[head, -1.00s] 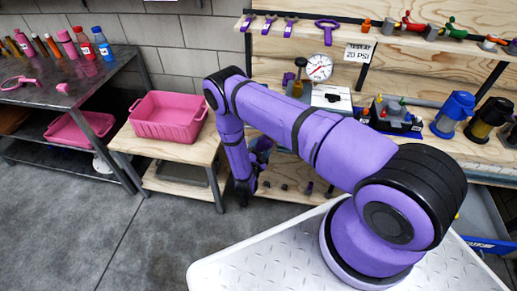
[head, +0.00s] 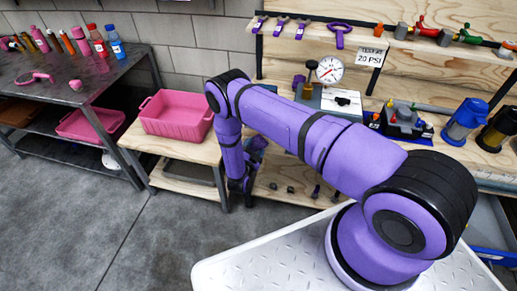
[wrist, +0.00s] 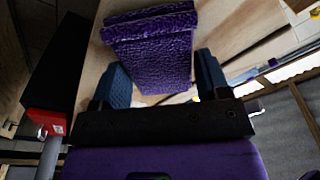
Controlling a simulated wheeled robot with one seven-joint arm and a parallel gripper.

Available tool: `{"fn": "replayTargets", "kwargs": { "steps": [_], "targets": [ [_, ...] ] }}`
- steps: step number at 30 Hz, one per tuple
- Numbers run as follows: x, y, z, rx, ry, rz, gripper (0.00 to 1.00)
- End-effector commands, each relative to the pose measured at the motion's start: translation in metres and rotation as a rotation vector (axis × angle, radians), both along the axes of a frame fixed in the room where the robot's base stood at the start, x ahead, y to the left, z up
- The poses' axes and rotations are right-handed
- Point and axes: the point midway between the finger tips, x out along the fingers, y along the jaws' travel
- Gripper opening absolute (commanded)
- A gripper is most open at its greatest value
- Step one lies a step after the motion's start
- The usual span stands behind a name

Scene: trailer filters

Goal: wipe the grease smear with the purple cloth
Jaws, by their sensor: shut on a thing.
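The purple cloth (wrist: 152,48), a thick, textured folded pad, is between the two blue fingertips of my gripper (wrist: 160,82) in the wrist view. My gripper is shut on it, and the cloth sticks out beyond the fingers. In the head view my gripper (head: 240,182) hangs low in front of the wooden bench, right of the pink bin. The cloth cannot be told apart from my purple arm there. I cannot make out the grease smear in either view.
A dark metal table (head: 60,92) at the left holds several bottles and a pink tool (head: 35,78). A pink bin (head: 176,115) stands on a low wooden table (head: 160,148). The wooden workbench at right carries a gauge (head: 330,69) and other tools. Grey floor (head: 70,220) is open at front left.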

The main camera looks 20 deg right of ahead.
Motion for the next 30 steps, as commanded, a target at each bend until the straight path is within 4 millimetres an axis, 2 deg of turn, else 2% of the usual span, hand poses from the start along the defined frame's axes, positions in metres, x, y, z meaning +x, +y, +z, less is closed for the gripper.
{"fn": "replayTargets", "kwargs": {
  "steps": [18, 30],
  "targets": [
    [0.02, 0.024, 0.0, 0.0, 0.0, 0.0, 0.5],
    [0.017, 0.026, 0.0, 0.0, 0.0, 0.0, 0.5]
  ]
}}
